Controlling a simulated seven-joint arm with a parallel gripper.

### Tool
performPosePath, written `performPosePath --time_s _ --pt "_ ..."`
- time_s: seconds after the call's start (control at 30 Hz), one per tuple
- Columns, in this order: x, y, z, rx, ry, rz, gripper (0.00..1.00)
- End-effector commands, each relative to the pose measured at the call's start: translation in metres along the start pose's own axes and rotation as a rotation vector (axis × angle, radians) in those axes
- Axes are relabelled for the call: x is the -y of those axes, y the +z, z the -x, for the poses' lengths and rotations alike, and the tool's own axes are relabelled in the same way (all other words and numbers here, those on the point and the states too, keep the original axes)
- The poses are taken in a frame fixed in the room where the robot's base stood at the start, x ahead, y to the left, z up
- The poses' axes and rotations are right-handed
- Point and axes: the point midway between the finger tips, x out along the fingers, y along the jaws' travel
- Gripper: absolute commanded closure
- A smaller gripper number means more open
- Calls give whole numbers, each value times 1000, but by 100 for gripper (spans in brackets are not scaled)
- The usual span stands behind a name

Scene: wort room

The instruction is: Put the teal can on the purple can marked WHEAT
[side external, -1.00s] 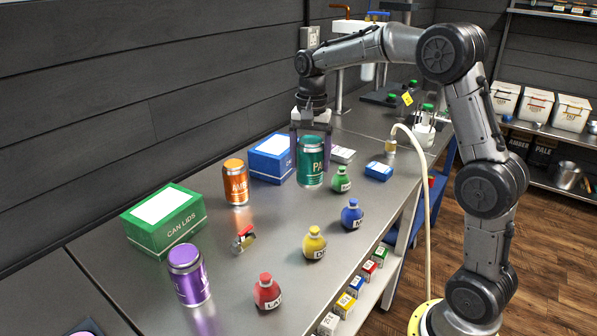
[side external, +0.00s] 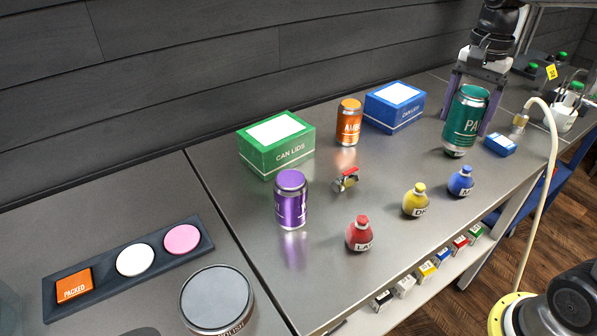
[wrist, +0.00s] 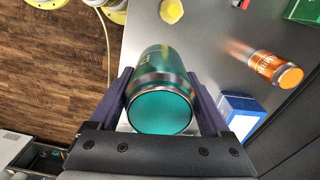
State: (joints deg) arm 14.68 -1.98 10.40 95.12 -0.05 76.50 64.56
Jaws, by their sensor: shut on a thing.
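The teal can (side external: 466,122), labelled "PA…", is upright between the fingers of my gripper (side external: 474,100). My gripper is shut on it and holds it above the bench at the right. The wrist view shows the can's teal end (wrist: 160,110) between both fingers. The purple can (side external: 291,200) stands upright on the bench, well to the left of and nearer than my gripper. Its top is bare, and its label is turned so that only part of the lettering shows. The purple can does not show in the wrist view.
A green box (side external: 277,146), an orange can (side external: 348,122) and a blue box (side external: 395,106) stand along the back. A small valve (side external: 345,179) and red (side external: 359,234), yellow (side external: 415,201) and blue (side external: 461,181) bottles stand nearer. A dark tray (side external: 203,248) lies at the left.

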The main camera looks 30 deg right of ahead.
Motion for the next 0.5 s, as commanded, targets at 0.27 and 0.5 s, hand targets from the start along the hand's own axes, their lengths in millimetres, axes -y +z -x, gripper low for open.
performPosePath --time_s 0.27,0.5 --pt "33 73 54 0 -7 -50 100" --pt "48 159 92 1 -6 49 100"
